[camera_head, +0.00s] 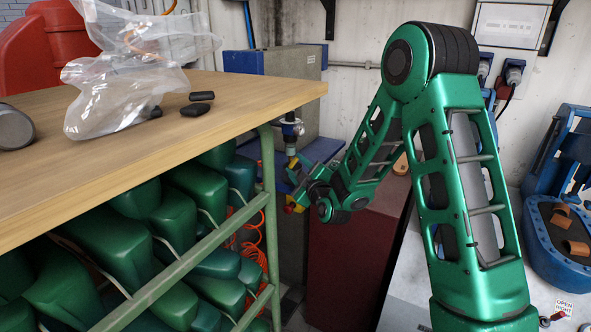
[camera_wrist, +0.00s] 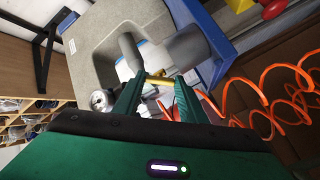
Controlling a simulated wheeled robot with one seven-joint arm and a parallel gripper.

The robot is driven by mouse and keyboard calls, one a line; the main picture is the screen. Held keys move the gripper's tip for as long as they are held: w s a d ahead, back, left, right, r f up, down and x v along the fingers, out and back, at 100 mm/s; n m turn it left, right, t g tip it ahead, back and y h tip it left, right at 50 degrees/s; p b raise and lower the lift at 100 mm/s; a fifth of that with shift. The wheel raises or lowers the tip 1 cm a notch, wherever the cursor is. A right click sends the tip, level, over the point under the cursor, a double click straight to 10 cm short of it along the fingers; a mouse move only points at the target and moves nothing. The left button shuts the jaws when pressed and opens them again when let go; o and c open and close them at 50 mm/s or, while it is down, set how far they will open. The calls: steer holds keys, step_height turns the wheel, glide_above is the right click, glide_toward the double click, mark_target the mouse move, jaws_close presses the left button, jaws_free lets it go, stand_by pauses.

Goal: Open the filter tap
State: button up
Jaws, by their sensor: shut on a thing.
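The filter unit (camera_head: 292,128) hangs by the grey block beyond the bench corner in the head view. In the wrist view its grey cylindrical parts (camera_wrist: 187,48), a round gauge (camera_wrist: 100,99) and a small yellow tap handle (camera_wrist: 158,80) show close ahead. My gripper (camera_wrist: 158,86) has its two green fingers on either side of the yellow handle, shut on it. In the head view my gripper (camera_head: 299,186) is small and partly hidden among the fittings beside the bench leg. The exact angle of the handle is hard to tell.
Orange coiled hose (camera_wrist: 270,98) hangs right of my fingers. The wooden bench (camera_head: 200,125) with a plastic bag (camera_head: 115,90) stands left, over green lasts (camera_head: 130,240). A dark red cabinet (camera_head: 345,265) stands below my arm. A blue tray (camera_head: 560,240) is at the right.

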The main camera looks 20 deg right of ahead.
steer(key=shift+s+a+f+n, duration=0.1)
steer(key=shift+a+f+n, duration=0.1)
steer(key=shift+n, duration=0.2)
steer(key=o, duration=1.1)
steer(key=shift+r, duration=0.1)
steer(key=shift+c, duration=0.2)
steer(key=shift+d, duration=0.1)
